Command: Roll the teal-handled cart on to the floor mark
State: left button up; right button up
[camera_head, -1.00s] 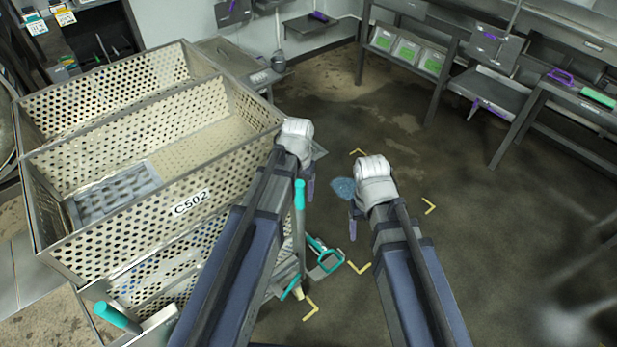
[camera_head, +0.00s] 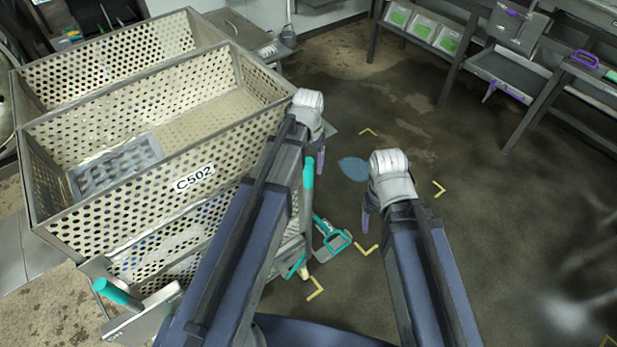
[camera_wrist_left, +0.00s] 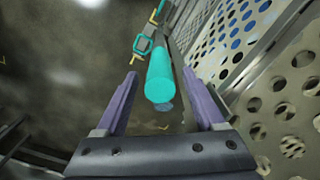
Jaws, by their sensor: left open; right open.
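The cart (camera_head: 151,300) carries perforated metal baskets (camera_head: 250,120), the near one labelled C502. It has an upright teal handle (camera_head: 309,174) on its right and another teal handle (camera_head: 117,293) at the front left. Yellow corner brackets (camera_head: 367,250) mark the floor right of the cart; the baskets stand left of this mark. My left gripper (camera_head: 320,160) is at the right upright handle. In the left wrist view its open purple fingers (camera_wrist_left: 160,85) lie either side of the teal handle (camera_wrist_left: 160,70), not closed on it. My right gripper (camera_head: 365,222) is open, empty, above the marked floor.
A teal-handled piece (camera_head: 333,238) sticks out low at the cart's right side, near the brackets. A bluish patch (camera_head: 353,168) lies on the floor inside the mark. Benches with trays (camera_head: 510,72) stand along the back right. The floor between is clear.

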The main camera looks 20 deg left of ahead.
pick_arm(q)
notch_tip(320, 180, down, 4)
jog(key=b, duration=0.3)
jog(key=shift+f, duration=0.2)
grip_shut()
dwell(0.3)
jog(key=shift+d, duration=0.1)
dwell(0.8)
